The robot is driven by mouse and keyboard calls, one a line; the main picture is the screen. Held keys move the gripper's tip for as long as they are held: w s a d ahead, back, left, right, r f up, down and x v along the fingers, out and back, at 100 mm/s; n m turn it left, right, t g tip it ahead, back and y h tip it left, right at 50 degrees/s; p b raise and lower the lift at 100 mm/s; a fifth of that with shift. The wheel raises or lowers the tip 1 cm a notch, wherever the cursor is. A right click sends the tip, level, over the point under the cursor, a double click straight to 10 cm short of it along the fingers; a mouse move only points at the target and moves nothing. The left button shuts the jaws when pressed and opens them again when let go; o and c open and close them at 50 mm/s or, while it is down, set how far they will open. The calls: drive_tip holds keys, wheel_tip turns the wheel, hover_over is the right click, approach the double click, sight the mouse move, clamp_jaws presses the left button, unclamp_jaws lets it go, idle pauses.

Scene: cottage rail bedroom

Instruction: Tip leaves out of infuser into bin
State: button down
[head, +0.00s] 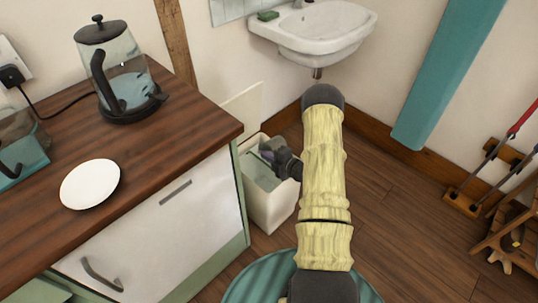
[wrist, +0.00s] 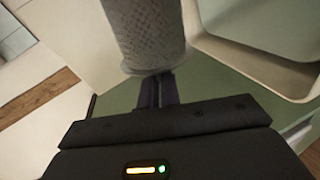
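A cream bin (head: 272,212) stands on the floor against the end of the counter, with its lid (head: 243,106) raised. My gripper (head: 266,153) is over the bin's opening. In the wrist view, my gripper's fingers (wrist: 158,90) are close together at the end of a grey mesh infuser (wrist: 147,32), and appear shut on it. The infuser extends beyond the fingertips; its far end is cut off by the frame. The bin's pale rim (wrist: 235,55) shows beside it. Any leaves inside the infuser are hidden, and the infuser cannot be made out clearly in the head view.
The wooden counter (head: 60,130) on the left holds a glass kettle (head: 122,75), a white plate (head: 90,184) and a teal glass container (head: 25,160). A sink (head: 315,30) hangs on the back wall. A fire-tool rack (head: 463,202) is at right. Floor between is clear.

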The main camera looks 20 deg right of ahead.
drive_tip(key=shift+s+a+f+n+t+h+b, duration=0.15)
drive_tip(key=shift+f+n+h+b, duration=0.35)
drive_tip(key=shift+n+b, duration=0.5)
drive_tip(key=shift+w+d+f+n+t+h+b, duration=0.1)
drive_tip(key=shift+f+n+t+h+b, duration=0.2)
drive_tip(key=shift+f+n+b, duration=0.5)
drive_tip(key=shift+s+a+f+n+t+h+b, duration=0.15)
drive_tip(key=shift+f+n+h+b, duration=0.25)
drive_tip(key=shift+n+b, duration=0.75)
drive_tip(key=shift+w+d+r, duration=0.1)
drive_tip(key=shift+r, duration=0.05)
